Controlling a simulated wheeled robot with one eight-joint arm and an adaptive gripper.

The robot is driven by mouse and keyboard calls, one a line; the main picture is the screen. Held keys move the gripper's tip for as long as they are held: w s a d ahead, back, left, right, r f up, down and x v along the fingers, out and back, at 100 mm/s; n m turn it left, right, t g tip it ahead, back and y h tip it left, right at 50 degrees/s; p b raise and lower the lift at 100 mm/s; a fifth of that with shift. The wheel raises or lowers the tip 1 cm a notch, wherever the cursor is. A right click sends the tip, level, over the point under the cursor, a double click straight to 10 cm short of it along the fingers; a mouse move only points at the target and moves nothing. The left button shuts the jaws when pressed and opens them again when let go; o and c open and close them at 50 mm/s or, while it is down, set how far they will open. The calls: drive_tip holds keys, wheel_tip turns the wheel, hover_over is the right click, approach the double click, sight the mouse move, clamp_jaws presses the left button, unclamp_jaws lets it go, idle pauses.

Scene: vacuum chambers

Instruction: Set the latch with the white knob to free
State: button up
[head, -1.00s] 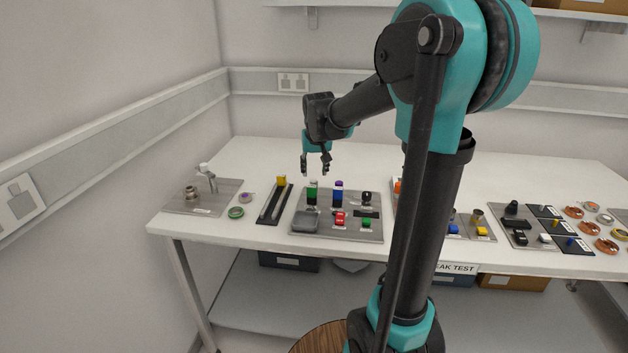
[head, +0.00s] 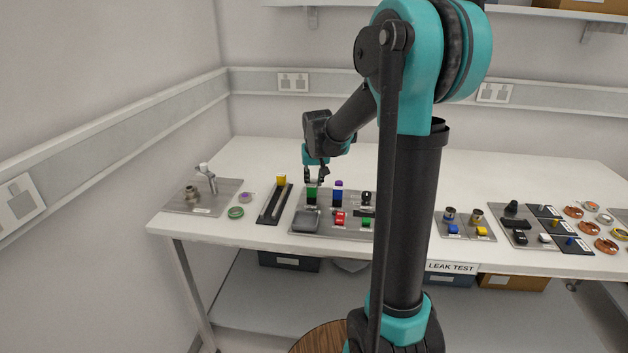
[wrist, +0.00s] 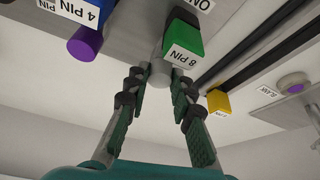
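The white knob (wrist: 157,76) is a small pale cylinder at the green block labelled "8 PIN" (wrist: 184,50) in the wrist view. In the head view the green block (head: 312,194) stands on the grey connector plate (head: 298,229), and the gripper hides the knob's top. My gripper (head: 316,180) is just above this block. In the wrist view my gripper (wrist: 160,80) is open, with one finger on each side of the white knob. I cannot tell whether either finger touches it. The latch's present setting cannot be read.
A purple knob (wrist: 85,43) at the "4 PIN" block stands close beside. A slotted black rail with a yellow block (head: 281,180) lies to the left. A white-topped lever (head: 205,168) stands on the far-left plate. The back of the table is clear.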

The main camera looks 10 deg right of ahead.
clamp_jaws()
drive_tip(key=shift+w+d+r, duration=0.1)
drive_tip(key=shift+w+d, duration=0.1)
drive_tip(key=shift+w, duration=0.4)
drive_tip(key=shift+w+d, duration=0.15)
drive_tip(key=shift+w, duration=0.4)
drive_tip(key=o, duration=0.7)
unclamp_jaws()
